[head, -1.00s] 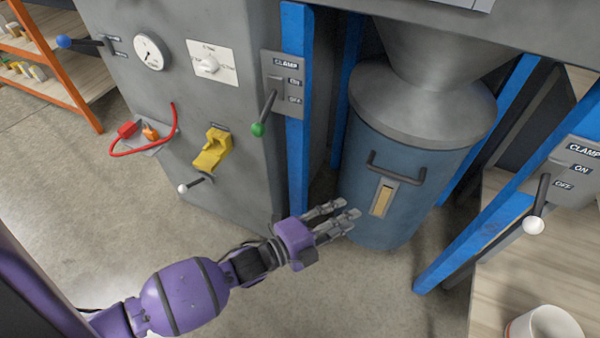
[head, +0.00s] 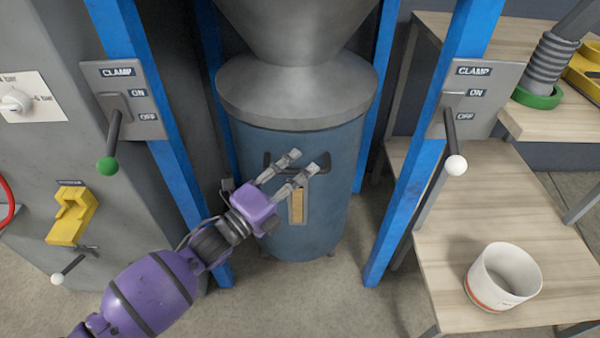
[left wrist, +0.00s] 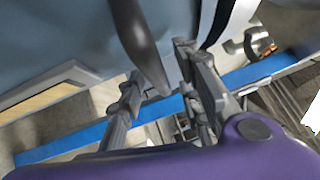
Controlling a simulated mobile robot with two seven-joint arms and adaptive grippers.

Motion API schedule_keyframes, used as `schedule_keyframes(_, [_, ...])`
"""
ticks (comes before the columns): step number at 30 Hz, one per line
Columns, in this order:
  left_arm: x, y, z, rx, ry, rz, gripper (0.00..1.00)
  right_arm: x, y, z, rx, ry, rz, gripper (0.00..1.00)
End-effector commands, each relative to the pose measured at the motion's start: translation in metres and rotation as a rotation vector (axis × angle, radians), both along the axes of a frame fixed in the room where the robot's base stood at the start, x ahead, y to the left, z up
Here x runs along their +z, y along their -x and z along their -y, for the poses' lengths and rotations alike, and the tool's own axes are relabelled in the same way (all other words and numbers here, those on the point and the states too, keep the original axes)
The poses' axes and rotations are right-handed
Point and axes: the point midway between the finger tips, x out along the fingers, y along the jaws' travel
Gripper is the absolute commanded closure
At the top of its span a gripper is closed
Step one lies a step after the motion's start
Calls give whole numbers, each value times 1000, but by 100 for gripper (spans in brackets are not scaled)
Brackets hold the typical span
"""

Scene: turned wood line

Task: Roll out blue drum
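The blue drum (head: 335,195) stands on the floor under a grey metal cone and lid (head: 297,95), between two blue posts. Its dark handle (head: 270,160) is on the front, above a tan strip (head: 297,206). My left gripper (head: 304,162) is open in front of the handle and hides part of it. In the left wrist view the dark handle bar (left wrist: 140,45) runs between the spread fingers of my left gripper (left wrist: 155,90), with the blue drum wall (left wrist: 50,35) behind. I cannot tell whether they touch. My right gripper is not in view.
A clamp lever with a green knob (head: 107,166) hangs down on the left post; one with a white knob (head: 456,165) hangs down on the right post. A white cup (head: 503,277) stands on a wooden shelf at right. A grey cabinet with a yellow handle (head: 72,214) is left.

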Motion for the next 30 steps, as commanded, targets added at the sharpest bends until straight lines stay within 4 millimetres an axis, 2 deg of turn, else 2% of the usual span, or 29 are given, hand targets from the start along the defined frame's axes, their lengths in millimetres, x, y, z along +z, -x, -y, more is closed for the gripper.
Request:
schedule_keyframes(11, [1,-5,5,0,0,-1,69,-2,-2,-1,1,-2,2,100])
schedule_keyframes(18, [1,-5,5,0,0,-1,100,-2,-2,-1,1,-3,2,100])
schedule_keyframes(30, [1,-3,5,0,-1,-1,100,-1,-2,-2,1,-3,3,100])
